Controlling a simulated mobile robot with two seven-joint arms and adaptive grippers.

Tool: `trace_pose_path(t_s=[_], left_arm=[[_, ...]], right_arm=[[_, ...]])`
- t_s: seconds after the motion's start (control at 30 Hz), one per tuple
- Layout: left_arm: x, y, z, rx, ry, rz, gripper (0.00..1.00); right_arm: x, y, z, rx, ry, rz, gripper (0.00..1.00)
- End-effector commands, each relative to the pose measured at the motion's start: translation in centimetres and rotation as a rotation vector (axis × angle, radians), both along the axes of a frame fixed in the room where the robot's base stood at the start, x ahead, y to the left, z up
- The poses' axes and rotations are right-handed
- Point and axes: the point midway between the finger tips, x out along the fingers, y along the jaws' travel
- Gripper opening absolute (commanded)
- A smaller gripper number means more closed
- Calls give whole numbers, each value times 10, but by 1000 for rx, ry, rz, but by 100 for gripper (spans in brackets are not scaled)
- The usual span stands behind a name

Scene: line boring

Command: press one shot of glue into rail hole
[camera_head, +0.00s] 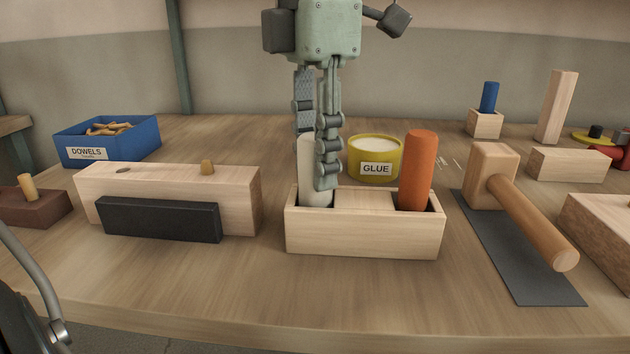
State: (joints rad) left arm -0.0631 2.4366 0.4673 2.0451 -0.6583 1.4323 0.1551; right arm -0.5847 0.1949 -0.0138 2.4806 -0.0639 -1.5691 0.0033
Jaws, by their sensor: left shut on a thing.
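My left gripper (320,172) comes down from above and is shut on a pale, off-white cylinder (308,160). The cylinder stands upright in the left slot of a wooden holder (364,238); its lower end is hidden. An orange cylinder (419,170) stands in the holder's right slot. The light wooden rail (235,198) lies to the left, behind a black block (160,220). My right gripper is out of view.
A yellow GLUE tub (374,160) stands behind the holder. A blue DOWELS box (108,142) is at the back left. A wooden mallet (520,210) lies on a dark mat (515,265) at the right. The table front is clear.

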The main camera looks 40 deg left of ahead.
Motion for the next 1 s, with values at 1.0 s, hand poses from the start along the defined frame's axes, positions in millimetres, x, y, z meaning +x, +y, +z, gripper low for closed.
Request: trace_pose_path(t_s=[1.0], left_arm=[[0, 0, 42, 0, -1, 0, 0]], right_arm=[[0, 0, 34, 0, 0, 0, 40]])
